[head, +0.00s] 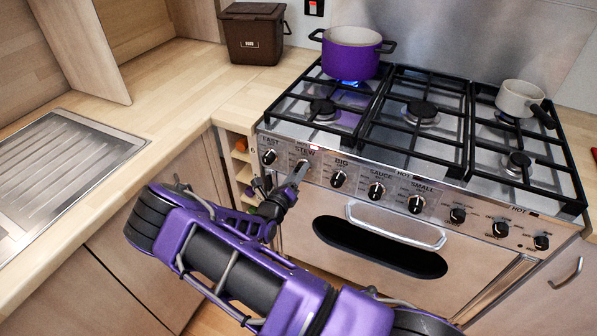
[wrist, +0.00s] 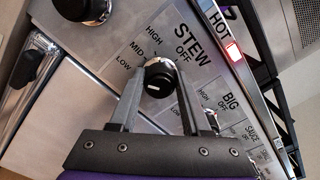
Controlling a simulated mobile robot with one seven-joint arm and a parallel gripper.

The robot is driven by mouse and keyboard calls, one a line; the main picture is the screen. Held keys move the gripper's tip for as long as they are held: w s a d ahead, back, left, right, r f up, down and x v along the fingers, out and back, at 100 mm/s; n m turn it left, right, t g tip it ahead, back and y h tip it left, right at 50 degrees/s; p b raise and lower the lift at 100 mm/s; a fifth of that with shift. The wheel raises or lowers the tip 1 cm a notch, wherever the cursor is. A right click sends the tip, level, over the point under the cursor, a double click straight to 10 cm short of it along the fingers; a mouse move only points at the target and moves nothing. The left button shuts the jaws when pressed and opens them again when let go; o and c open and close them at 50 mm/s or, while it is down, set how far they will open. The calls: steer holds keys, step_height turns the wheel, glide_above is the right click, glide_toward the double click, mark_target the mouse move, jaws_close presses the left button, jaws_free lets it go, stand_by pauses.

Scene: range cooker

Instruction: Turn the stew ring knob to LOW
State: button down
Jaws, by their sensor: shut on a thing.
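The stew ring knob (wrist: 159,77) is round and black, on the steel control panel below the word STEW. In the wrist view its scale reads OFF, HIGH, MID and LOW, with LOW at the lower left. A short white mark shows on the knob's face, but I cannot tell which setting it points to. My gripper (wrist: 160,84) is shut on the knob, one finger on each side. In the head view my gripper (head: 299,174) reaches the panel at STEW and hides most of the knob.
A purple pot (head: 350,55) stands over a blue flame on the back left ring. A red HOT light (head: 314,147) is lit. The oven handle (head: 395,232) juts out below. A small white pan (head: 520,100) stands back right.

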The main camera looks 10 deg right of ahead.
steer(key=shift+c, duration=1.8)
jaws_free()
steer(key=v, duration=1.7)
steer(key=shift+s, duration=0.15)
steer(key=shift+a+r, duration=0.1)
steer(key=shift+a, duration=0.05)
